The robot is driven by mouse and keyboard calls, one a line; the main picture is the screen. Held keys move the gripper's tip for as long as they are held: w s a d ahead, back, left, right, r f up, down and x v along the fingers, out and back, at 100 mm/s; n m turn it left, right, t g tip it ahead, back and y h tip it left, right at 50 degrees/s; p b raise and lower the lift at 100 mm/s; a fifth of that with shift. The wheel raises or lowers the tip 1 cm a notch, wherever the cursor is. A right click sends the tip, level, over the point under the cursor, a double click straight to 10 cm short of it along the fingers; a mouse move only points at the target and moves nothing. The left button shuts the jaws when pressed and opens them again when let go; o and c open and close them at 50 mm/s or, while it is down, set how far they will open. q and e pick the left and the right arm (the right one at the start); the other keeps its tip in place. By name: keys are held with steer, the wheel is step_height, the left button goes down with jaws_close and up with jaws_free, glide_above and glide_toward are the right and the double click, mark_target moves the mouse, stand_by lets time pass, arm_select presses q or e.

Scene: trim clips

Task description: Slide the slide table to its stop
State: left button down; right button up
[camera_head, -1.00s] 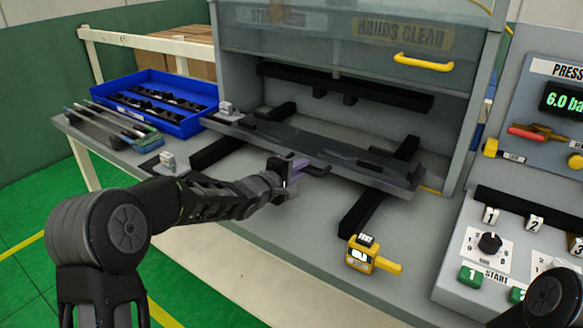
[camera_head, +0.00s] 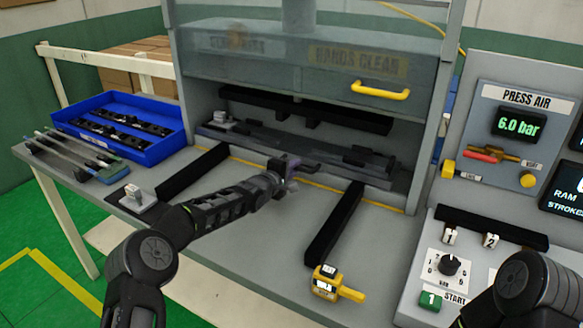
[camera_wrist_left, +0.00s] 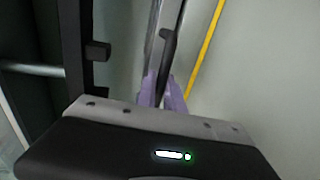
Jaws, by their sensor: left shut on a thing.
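The slide table (camera_head: 255,140) is a long dark grey plate with black fixtures on top. It sits inside the press opening, below the black upper bar, at the back ends of two black rails. My left gripper (camera_head: 289,166) reaches in from the left and is shut at the table's front edge. In the left wrist view the purple fingertips (camera_wrist_left: 162,92) close on a narrow dark handle (camera_wrist_left: 168,48). The fingers partly hide the handle. Whether the table touches a stop at the back cannot be seen. My right gripper is out of view.
The black rails (camera_head: 333,225) lie bare in front of the table. A yellow device (camera_head: 326,283) stands near the bench's front edge. A blue bin (camera_head: 120,127) is at the left, a control panel (camera_head: 447,265) at the right. The clear guard with yellow handle (camera_head: 380,90) is raised above.

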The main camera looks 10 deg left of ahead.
arm_select(q)
steer(key=shift+w+r, duration=0.1)
steer(key=shift+r, duration=0.1)
steer(key=c, duration=1.5)
jaws_free()
steer(key=shift+w+d+f, duration=0.1)
steer(key=shift+w+f, duration=0.05)
steer(key=shift+o, duration=0.2)
steer(key=shift+s+a+b, duration=0.2)
steer(key=shift+s+b, duration=0.2)
steer(key=shift+s, duration=0.25)
steer(key=b+v, duration=0.1)
steer(key=v, duration=0.4)
steer(key=shift+s+a, duration=0.2)
steer(key=shift+s+a+r, duration=0.1)
steer(key=shift+s+r, duration=0.15)
steer(key=shift+s, duration=0.25)
